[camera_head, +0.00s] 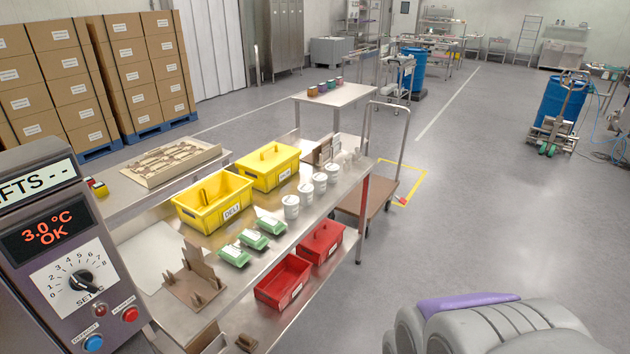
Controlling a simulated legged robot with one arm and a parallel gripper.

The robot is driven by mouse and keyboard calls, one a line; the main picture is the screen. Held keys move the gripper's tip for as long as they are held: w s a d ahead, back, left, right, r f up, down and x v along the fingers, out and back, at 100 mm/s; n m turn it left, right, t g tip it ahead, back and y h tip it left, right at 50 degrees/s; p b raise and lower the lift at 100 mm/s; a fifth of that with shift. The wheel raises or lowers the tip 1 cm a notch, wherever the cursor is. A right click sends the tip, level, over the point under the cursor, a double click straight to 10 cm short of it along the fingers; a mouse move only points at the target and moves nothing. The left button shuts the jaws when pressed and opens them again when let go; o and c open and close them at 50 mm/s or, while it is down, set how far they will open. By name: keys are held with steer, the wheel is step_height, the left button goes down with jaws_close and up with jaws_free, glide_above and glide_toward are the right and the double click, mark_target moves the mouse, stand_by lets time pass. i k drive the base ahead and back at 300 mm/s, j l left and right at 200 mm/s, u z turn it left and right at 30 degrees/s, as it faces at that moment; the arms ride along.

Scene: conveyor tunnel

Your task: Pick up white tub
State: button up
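Several white tubs stand upright in a row on the metal table (232,292), near its right edge. The nearest white tub (291,207) is closest to the green packs. Behind it stand a second white tub (306,194), a third white tub (320,184) and a farther one (333,172). They stand close together, and I cannot tell whether they touch. My gripper is not in view.
Yellow bins (211,202) stand left of the tubs, green packs (252,239) in front. Red bins (284,281) sit lower, below the right edge. A cardboard holder (195,278) stands at the near end. A control box (70,255) fills the left.

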mark_target(319, 180)
steer(key=i+u, duration=0.25)
steer(key=i, duration=0.25)
steer(key=i+l+u, duration=0.25)
steer(key=i, duration=0.2)
steer(key=i+l+u, duration=0.2)
steer(key=i, duration=0.3)
steer(key=i+l+u, duration=0.25)
steer(key=i, duration=0.2)
